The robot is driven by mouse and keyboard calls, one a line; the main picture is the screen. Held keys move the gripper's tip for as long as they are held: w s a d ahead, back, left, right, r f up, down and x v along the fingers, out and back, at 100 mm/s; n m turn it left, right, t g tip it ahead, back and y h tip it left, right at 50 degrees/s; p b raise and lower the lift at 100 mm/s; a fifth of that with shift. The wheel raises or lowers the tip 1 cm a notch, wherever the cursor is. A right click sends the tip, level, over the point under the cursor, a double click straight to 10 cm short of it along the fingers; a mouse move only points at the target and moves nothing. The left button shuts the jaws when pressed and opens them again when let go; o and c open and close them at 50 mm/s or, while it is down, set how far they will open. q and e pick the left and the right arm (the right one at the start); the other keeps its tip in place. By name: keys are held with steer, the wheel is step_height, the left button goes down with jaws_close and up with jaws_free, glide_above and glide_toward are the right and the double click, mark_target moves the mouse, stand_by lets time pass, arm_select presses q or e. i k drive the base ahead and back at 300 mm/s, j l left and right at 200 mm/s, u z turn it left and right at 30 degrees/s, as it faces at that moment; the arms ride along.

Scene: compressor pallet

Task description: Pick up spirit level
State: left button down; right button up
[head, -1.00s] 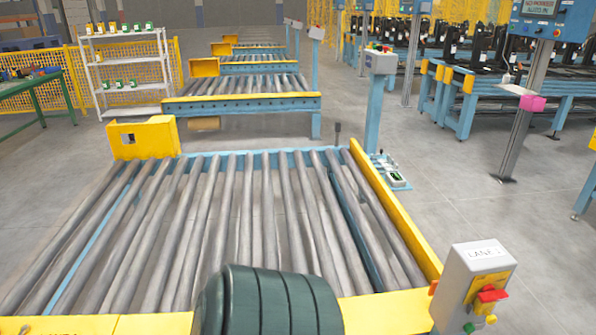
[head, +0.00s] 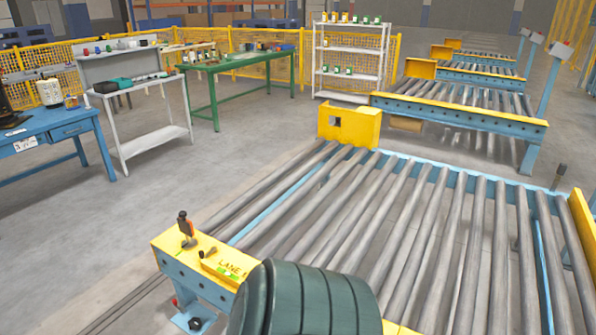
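I cannot make out a spirit level for certain in the head view. Neither of my grippers shows in this view.
A roller conveyor (head: 395,215) with yellow end pieces fills the front and right. A blue table (head: 45,124) stands at the far left. A white shelf (head: 350,53) with small containers stands at the back. Grey floor (head: 130,225) is clear between the benches and conveyor.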

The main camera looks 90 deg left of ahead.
mark_target(228, 278)
steer(key=u, duration=3.3)
steer(key=i+j+z, duration=0.35)
steer(key=j, duration=0.25)
steer(key=i+j+z, duration=0.3)
steer(key=j, duration=0.35)
steer(key=i+j+z, duration=0.2)
steer(key=j, duration=0.15)
